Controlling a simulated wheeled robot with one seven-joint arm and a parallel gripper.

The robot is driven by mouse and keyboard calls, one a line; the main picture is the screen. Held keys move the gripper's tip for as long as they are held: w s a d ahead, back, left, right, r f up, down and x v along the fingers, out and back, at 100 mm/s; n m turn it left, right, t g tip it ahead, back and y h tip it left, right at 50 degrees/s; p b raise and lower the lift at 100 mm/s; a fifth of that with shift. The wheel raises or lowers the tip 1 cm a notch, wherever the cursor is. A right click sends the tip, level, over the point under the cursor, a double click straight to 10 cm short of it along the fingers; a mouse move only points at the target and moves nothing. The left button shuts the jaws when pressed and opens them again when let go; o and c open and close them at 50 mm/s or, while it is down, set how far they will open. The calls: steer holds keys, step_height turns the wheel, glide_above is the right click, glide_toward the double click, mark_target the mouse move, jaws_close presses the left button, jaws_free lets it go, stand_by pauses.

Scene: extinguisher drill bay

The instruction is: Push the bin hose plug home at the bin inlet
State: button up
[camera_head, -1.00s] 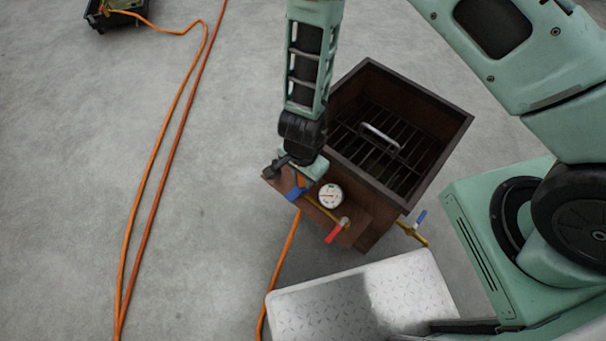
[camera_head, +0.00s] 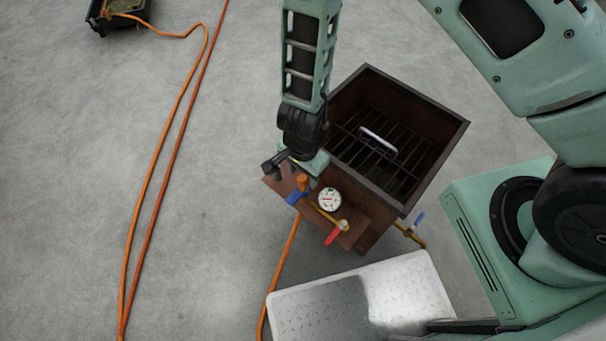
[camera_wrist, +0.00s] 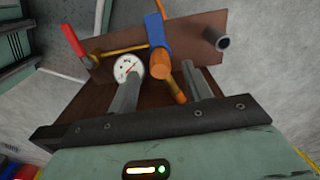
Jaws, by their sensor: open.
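The brown bin (camera_head: 372,205) stands on the floor with a brown panel (camera_head: 321,220) on its near side. On the panel a blue inlet fitting (camera_head: 294,198) holds the orange plug (camera_head: 302,182); an orange hose (camera_head: 283,262) hangs below. In the wrist view the plug (camera_wrist: 162,70) sits against the blue fitting (camera_wrist: 156,32), and the hose shows beyond it. My gripper (camera_head: 291,173) is open at the panel. Its two fingers stand either side of the plug, apparently without closing on it. How deep the plug sits is hidden.
A round gauge (camera_head: 329,199) and a red valve lever (camera_head: 333,236) sit close beside the fitting. A dark pipe stub (camera_wrist: 216,39) sticks out on the other side. A silver tread plate (camera_head: 350,300) lies in front; orange hose runs across open floor at left.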

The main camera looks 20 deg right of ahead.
step_height(320, 180, up, 13)
steer(key=p, duration=0.8)
steer(key=shift+p, duration=0.35)
steer(key=s+a+r+n+y+p, duration=0.1)
steer(key=s+a+r+n, duration=0.15)
steer(key=r, duration=0.55)
steer(key=s+a+r+n+g+y+p, duration=0.1)
steer(key=r+n+p, duration=0.1)
steer(key=r+n, duration=0.35)
steer(key=s+a+r+n+y+p, duration=0.1)
steer(key=s+r, duration=0.1)
steer(key=r, duration=0.8)
steer(key=s+d+r+n+h+p, duration=0.1)
steer(key=s+d+r+n, duration=0.2)
steer(key=r, duration=0.3)
steer(key=s+d+r+n+t+h+p, duration=0.1)
steer(key=s+d+r+n+p, duration=0.1)
steer(key=s+d+r+n, duration=0.2)
steer(key=shift+s+d+r+n, duration=0.25)
steer(key=shift+d+r+n, duration=0.65)
steer(key=shift+r+n, duration=0.4)
steer(key=shift+r, duration=0.1)
